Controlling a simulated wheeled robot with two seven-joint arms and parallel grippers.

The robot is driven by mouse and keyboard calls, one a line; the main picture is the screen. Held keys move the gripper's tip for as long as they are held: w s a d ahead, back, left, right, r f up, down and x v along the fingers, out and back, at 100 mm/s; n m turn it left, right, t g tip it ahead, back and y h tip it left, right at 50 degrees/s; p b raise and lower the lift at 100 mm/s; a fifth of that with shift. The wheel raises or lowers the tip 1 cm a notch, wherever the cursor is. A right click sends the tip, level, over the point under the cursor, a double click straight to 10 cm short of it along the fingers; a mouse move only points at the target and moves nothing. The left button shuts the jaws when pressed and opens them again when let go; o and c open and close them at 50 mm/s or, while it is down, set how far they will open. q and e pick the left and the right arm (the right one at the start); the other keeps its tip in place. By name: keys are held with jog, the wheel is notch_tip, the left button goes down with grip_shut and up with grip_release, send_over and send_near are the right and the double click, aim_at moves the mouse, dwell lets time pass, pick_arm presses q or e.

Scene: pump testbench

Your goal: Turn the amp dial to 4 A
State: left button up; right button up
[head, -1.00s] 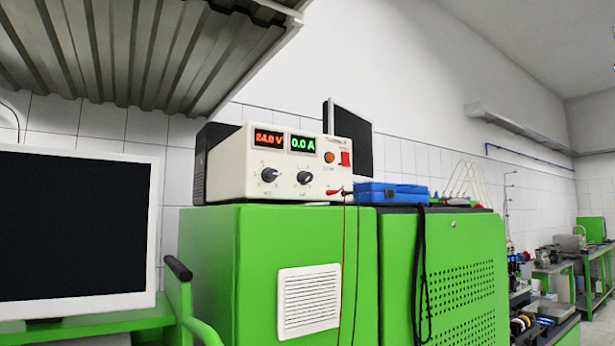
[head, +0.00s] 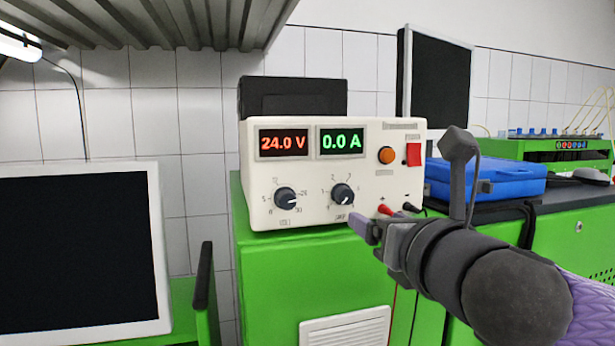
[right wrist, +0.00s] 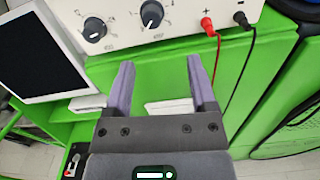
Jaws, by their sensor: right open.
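The white power supply (head: 350,212) stands on a green cabinet, its displays reading 24.0 V and 0.0 A. The amp dial (head: 342,194) is the right black knob, below the green display; it also shows in the right wrist view (right wrist: 152,13). The volt dial (head: 285,198) is the left knob. My right gripper (head: 366,229) comes in from the right, below and in front of the amp dial, apart from it. In the right wrist view its two fingers (right wrist: 160,82) are spread, with nothing between them. My left gripper is not in view.
Red and black plugs (head: 385,210) with cables sit right of the amp dial, close to my right gripper. A blue case (head: 487,179) lies to the right. A monitor (head: 78,245) stands at left.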

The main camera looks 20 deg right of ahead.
aim_at(348, 195)
jog(key=shift+n, duration=0.6)
jog(key=w+p, duration=0.4)
jog(key=w, duration=0.1)
jog(key=w+r+p, duration=0.1)
jog(key=w+p, duration=0.1)
jog(key=w, duration=0.1)
jog(key=shift+w+a+r, duration=0.1)
jog(key=shift+w+a, duration=0.1)
grip_shut()
